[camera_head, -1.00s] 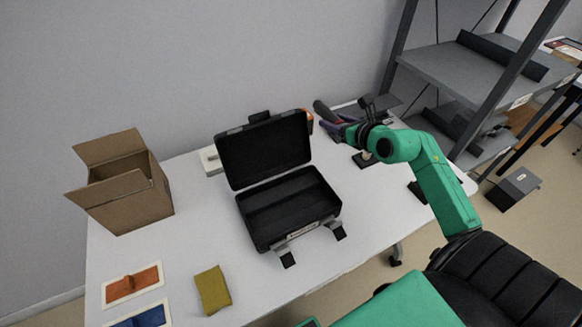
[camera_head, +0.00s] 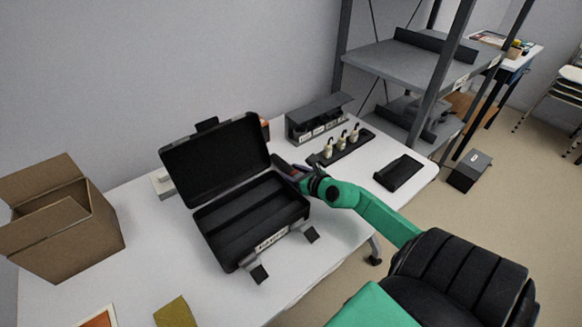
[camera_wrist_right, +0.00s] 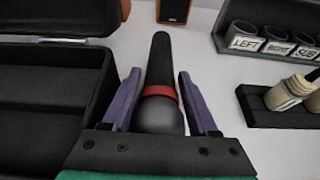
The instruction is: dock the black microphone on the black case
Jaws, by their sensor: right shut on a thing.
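The black case (camera_head: 222,232) stands open on the white table, lid raised at the back, its inside divided into long dark compartments. My right gripper (camera_head: 287,170) is at the right edge of the case in the head view. In the right wrist view, its purple fingers (camera_wrist_right: 160,82) are shut on the black microphone (camera_wrist_right: 160,60), which has a red ring and a rounded grey-black end toward the palm. The handle points away from the palm. The microphone is beside the case (camera_wrist_right: 95,100), which lies to the left. My left gripper is not in view.
A cardboard box (camera_head: 75,240) stands at the left. Behind the gripper are an orange speaker (camera_wrist_right: 173,10), a labelled grey holder (camera_head: 318,122) and a black rack (camera_head: 345,147) with pale items. A black block (camera_head: 399,173) lies right. A mustard cloth (camera_head: 175,312) lies in front.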

